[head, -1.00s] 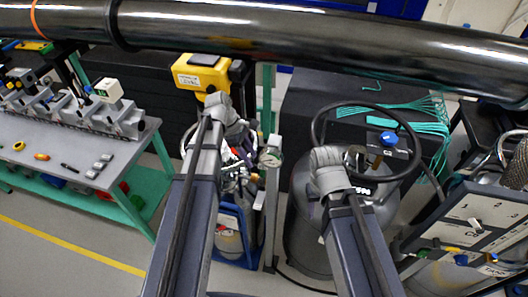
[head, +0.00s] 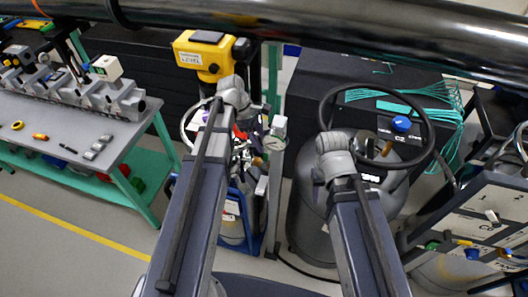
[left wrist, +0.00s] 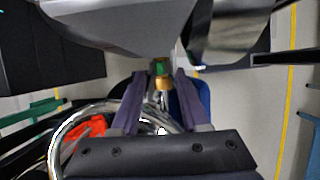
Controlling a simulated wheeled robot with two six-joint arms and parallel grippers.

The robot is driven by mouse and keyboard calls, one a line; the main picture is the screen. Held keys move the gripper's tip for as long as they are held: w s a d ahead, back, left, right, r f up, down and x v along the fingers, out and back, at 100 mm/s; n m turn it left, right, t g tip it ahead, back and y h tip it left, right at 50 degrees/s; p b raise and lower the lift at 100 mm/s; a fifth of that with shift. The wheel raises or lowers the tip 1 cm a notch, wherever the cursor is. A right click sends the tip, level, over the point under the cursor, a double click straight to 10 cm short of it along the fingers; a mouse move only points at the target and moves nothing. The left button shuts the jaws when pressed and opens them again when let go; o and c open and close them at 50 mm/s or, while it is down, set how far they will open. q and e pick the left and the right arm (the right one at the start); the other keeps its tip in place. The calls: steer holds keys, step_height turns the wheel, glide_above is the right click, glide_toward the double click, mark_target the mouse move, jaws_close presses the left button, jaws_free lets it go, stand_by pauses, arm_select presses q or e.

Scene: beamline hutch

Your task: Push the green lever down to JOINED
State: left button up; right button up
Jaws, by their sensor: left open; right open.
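My left gripper (head: 250,122) is above the blue-framed bottle cart. In the left wrist view its two fingers (left wrist: 160,80) are apart, with the brass fitting visible between them. My right gripper (head: 374,150) is open over the grey tank, partly hidden by its wrist.
A black pipe (head: 300,32) crosses the top. A black ring (head: 428,150) surrounds my right gripper's area. A grey bench (head: 60,140) is at left, with open floor before it.

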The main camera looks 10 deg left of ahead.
mark_target(265, 149)
arm_select(q)
steer(key=b+x, duration=0.2)
steer(key=x, duration=0.1)
steer(key=shift+f, duration=0.1)
arm_select(e)
step_height(265, 149, down, 3)
arm_select(q)
steer(key=shift+c, duration=0.2)
jaws_close()
stand_by(1.0)
